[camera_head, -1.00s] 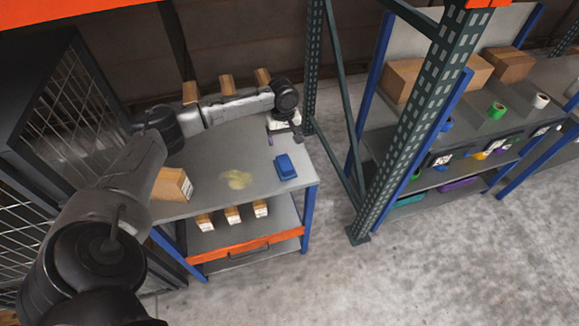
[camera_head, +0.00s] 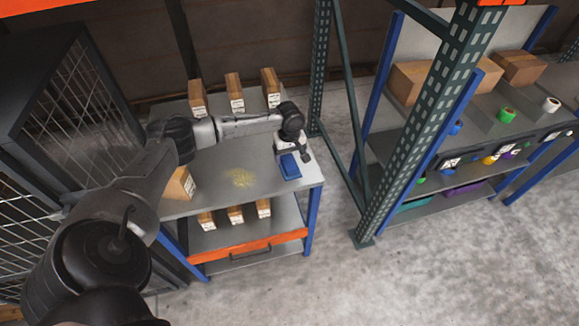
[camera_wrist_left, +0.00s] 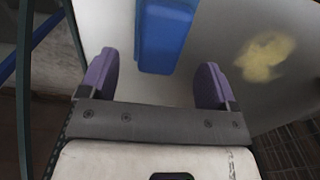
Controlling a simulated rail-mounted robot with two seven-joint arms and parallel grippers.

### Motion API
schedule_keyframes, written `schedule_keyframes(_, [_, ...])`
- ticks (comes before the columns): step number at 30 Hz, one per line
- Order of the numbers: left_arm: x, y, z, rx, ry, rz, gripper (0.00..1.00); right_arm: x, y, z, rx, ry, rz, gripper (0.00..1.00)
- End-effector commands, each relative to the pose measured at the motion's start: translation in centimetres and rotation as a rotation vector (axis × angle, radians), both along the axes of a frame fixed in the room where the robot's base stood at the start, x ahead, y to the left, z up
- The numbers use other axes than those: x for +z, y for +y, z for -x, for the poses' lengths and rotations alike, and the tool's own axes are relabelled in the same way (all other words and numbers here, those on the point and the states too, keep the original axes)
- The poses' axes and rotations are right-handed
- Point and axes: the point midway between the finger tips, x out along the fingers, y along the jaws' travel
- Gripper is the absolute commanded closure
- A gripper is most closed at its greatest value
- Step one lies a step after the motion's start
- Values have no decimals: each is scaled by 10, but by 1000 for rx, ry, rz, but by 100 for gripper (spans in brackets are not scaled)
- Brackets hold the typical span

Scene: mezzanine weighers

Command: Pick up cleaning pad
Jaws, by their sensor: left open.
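The cleaning pad appears to be the blue block (camera_head: 290,167) on the grey table, near its right edge. It also shows at the top of the left wrist view (camera_wrist_left: 164,35), partly cut off by the frame. My left gripper (camera_head: 292,153) is over the table just behind the blue block in the head view. In the left wrist view my left gripper (camera_wrist_left: 156,74) has its two purple fingers spread wide, with the block ahead between their lines. Nothing is held. My right gripper is not in view.
A yellow powdery patch (camera_head: 241,177) lies on the table (camera_head: 222,158) left of the block. Cardboard boxes (camera_head: 236,93) stand along the back, another box (camera_head: 179,184) at the left. A dark green rack post (camera_head: 420,120) rises right of the table.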

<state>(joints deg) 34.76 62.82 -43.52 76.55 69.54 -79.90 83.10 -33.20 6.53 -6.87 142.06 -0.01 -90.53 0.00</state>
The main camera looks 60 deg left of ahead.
Motion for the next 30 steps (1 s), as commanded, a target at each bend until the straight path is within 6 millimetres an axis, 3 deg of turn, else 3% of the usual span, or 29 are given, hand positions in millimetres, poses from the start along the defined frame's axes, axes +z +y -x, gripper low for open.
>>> schedule_keyframes(9, [-41,-1,1,0,1,0,17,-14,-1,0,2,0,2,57])
schedule_keyframes(18, [-47,-1,1,-1,1,-1,17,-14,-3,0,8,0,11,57])
schedule_keyframes(30, [-47,-1,1,-1,1,0,54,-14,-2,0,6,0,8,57])
